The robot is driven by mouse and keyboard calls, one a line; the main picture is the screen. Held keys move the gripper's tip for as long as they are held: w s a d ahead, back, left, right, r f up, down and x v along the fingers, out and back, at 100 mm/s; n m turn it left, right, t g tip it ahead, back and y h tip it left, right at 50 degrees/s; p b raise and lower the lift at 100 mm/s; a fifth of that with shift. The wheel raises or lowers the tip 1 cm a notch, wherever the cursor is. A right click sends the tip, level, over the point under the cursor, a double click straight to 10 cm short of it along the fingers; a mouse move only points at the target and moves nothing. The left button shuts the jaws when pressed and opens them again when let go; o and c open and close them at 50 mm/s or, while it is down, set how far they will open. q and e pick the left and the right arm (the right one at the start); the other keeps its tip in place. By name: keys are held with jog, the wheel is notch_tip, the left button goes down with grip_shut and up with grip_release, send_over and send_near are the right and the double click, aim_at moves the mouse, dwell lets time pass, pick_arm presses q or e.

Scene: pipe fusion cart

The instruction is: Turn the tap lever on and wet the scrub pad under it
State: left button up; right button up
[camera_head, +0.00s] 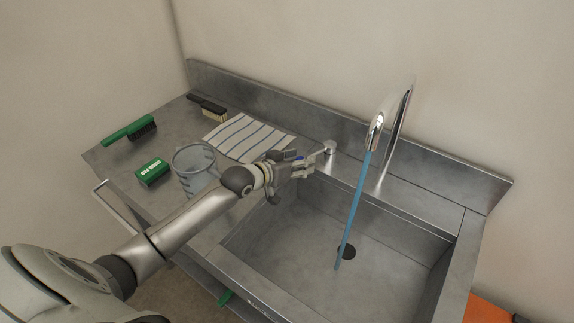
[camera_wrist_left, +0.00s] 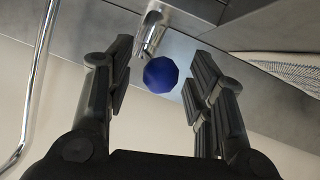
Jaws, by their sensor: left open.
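The chrome tap (camera_head: 388,135) stands behind the sink, and a blue stream of water (camera_head: 352,215) runs from its spout into the basin. The tap lever (camera_head: 329,147) sits on the deck left of the spout, with its arm pointing toward my left gripper (camera_head: 303,165). In the left wrist view, the lever's blue knob (camera_wrist_left: 161,74) lies between the two open fingers of my left gripper (camera_wrist_left: 153,90), with gaps on both sides. A green block with white lettering (camera_head: 152,172), perhaps the scrub pad, lies on the left counter. My right gripper is not in view.
A clear jug (camera_head: 193,165) stands close behind my left arm. A striped cloth (camera_head: 245,137), a green-handled brush (camera_head: 130,130) and a dark brush (camera_head: 208,107) lie on the counter.

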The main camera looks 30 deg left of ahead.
pick_arm(q)
jog(key=v, duration=1.1)
jog(key=shift+s, duration=0.2)
jog(key=shift+r, duration=0.1)
